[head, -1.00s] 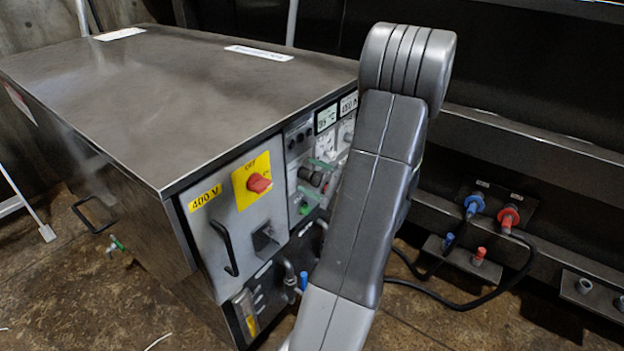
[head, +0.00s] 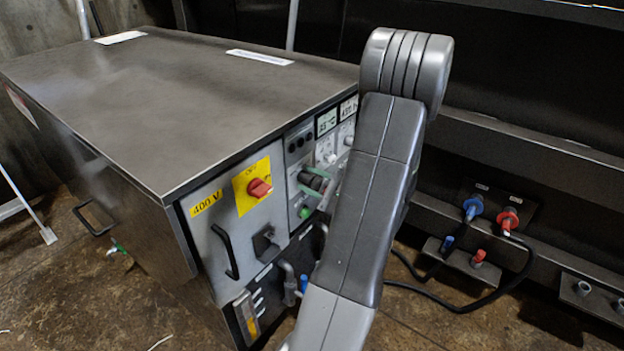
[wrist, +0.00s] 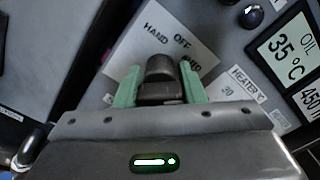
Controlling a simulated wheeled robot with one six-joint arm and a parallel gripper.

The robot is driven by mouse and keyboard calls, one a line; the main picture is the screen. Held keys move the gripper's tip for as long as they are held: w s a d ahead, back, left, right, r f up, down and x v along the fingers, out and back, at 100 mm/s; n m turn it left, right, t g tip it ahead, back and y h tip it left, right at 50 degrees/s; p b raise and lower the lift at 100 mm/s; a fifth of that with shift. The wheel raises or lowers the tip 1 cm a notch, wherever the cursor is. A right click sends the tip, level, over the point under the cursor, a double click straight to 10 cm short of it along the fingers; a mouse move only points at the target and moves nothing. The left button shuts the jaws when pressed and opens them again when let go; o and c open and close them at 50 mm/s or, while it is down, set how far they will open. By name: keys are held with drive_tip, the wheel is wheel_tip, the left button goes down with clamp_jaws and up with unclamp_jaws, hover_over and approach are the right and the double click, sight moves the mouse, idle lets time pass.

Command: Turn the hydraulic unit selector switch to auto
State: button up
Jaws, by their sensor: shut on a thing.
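The selector switch is a dark knob (wrist: 160,68) on a pale plate (wrist: 122,58) marked HAND at left and OFF at top. A right-hand word on the plate is partly covered by a finger. My gripper (wrist: 163,85) has green fingers, one on each side of the knob, and is shut on it. Which mark the knob points to I cannot tell. In the head view my gripper (head: 316,182) is at the cabinet's front panel, with its green fingertips at the dark knob and the rest mostly hidden behind my arm.
The metal cabinet (head: 170,90) carries a red rotary switch (head: 259,188) on a yellow plate and a black handle (head: 224,252). An oil display (wrist: 292,50) and a heater label (wrist: 243,88) sit beside the selector. Hoses and couplings (head: 473,208) are at right.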

drive_tip(key=o, duration=1)
drive_tip(key=p+v, duration=0.2)
drive_tip(key=v, duration=1.1)
drive_tip(key=shift+s+d, duration=0.25)
drive_tip(key=shift+d, duration=0.1)
drive_tip(key=shift+a, duration=0.1)
drive_tip(key=b+x, duration=0.2)
drive_tip(key=x, duration=1.2)
